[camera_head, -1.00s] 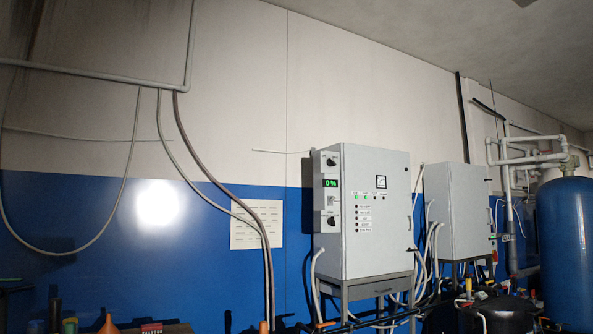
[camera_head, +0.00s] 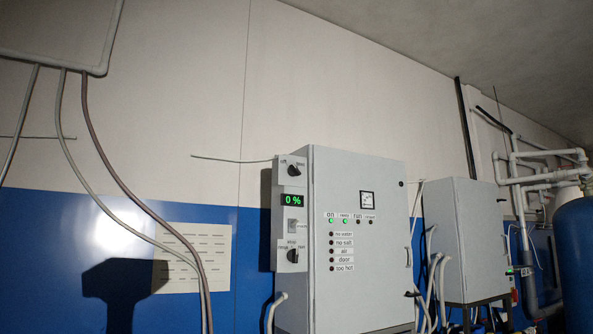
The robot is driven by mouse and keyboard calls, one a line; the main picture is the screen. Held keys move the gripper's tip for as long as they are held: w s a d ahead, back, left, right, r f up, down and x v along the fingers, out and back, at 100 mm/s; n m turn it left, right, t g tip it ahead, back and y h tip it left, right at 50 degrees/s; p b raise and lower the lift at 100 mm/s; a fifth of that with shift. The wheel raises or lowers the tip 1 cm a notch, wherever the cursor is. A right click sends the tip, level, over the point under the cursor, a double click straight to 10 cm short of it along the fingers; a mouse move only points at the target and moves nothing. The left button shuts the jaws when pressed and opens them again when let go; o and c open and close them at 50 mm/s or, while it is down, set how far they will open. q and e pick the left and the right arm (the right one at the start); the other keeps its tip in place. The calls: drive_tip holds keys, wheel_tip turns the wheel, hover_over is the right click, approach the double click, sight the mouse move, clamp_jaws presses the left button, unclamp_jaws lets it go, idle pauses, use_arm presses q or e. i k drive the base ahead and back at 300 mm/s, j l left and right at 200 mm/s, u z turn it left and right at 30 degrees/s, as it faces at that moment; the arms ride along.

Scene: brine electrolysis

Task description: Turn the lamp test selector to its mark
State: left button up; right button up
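The grey control cabinet (camera_head: 362,240) stands right of centre in the head view. A narrow side panel (camera_head: 291,226) on its left edge carries an upper black rotary knob (camera_head: 294,170), a green display (camera_head: 292,200) reading 0 %, a small switch (camera_head: 292,226) and a lower black rotary knob (camera_head: 292,255). Small labels surround both knobs; I cannot tell surely which is the lamp test selector. The cabinet front has two lit green lamps under "on" and a neighbouring label, and a column of dark lamps (camera_head: 332,251). Neither gripper is in view.
A second grey cabinet (camera_head: 464,239) stands to the right, with a blue tank (camera_head: 578,258) and pale pipes (camera_head: 532,170) beyond it. Cables (camera_head: 112,177) hang down the wall at left. A white slotted plate (camera_head: 190,258) is on the blue wall.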

sight(293, 170)
drive_tip(key=i+l, duration=0.2)
drive_tip(key=l, duration=0.15)
drive_tip(key=i+l, duration=0.2)
drive_tip(key=l, duration=0.2)
drive_tip(key=i+l, duration=0.2)
drive_tip(key=l, duration=0.15)
drive_tip(key=i+l, duration=0.2)
drive_tip(key=l, duration=0.2)
